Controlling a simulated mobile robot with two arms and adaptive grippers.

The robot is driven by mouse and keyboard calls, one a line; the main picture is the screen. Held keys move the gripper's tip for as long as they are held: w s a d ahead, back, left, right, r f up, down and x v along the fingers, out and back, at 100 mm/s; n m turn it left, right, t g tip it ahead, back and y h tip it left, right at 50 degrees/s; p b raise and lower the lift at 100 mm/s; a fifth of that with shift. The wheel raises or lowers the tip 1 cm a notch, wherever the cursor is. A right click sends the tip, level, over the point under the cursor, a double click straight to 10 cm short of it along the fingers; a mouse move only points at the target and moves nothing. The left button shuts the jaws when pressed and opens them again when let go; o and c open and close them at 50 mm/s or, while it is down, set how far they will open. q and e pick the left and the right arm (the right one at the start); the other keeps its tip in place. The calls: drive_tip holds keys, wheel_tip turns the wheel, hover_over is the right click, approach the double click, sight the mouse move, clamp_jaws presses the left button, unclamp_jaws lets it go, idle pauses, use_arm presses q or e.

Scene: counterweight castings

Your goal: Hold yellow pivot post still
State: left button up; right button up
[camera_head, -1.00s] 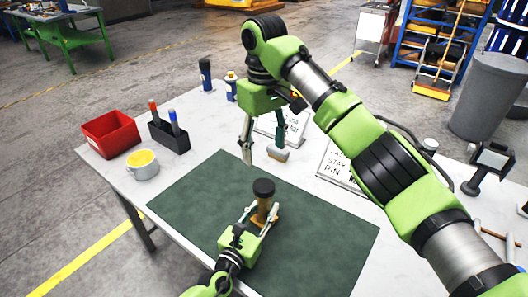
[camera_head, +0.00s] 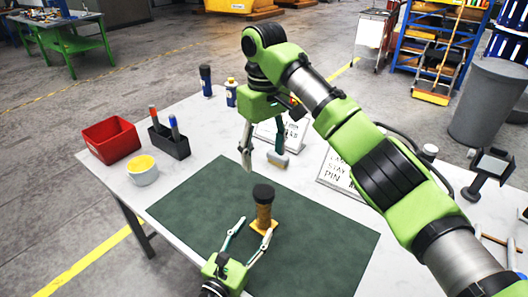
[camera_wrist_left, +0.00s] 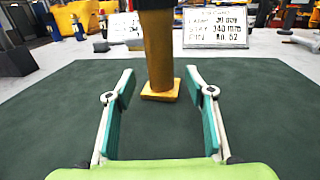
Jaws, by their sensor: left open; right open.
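The yellow pivot post (camera_head: 264,212) stands upright on its square yellow base, with a black cap, on the dark green mat (camera_head: 190,205). In the left wrist view the post (camera_wrist_left: 159,50) is straight ahead and its top is cut off. My left gripper (camera_head: 256,226) is open in front of the post. Its two fingers (camera_wrist_left: 160,78) point at the post with a gap on both sides, and the space between them is empty. My right gripper (camera_head: 262,162) is open, pointing down behind the post near the mat's far edge.
A red bin (camera_head: 111,140), a black pen holder (camera_head: 171,146) and a white cup with yellow contents (camera_head: 142,171) stand at the left. A lettered sign (camera_head: 338,172) stands behind the mat. My right arm crosses above the table's right side. The mat's left part is clear.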

use_arm(q)
drive_tip(key=v, duration=0.5)
drive_tip(key=shift+s, duration=0.1)
drive_tip(key=shift+r, duration=0.1)
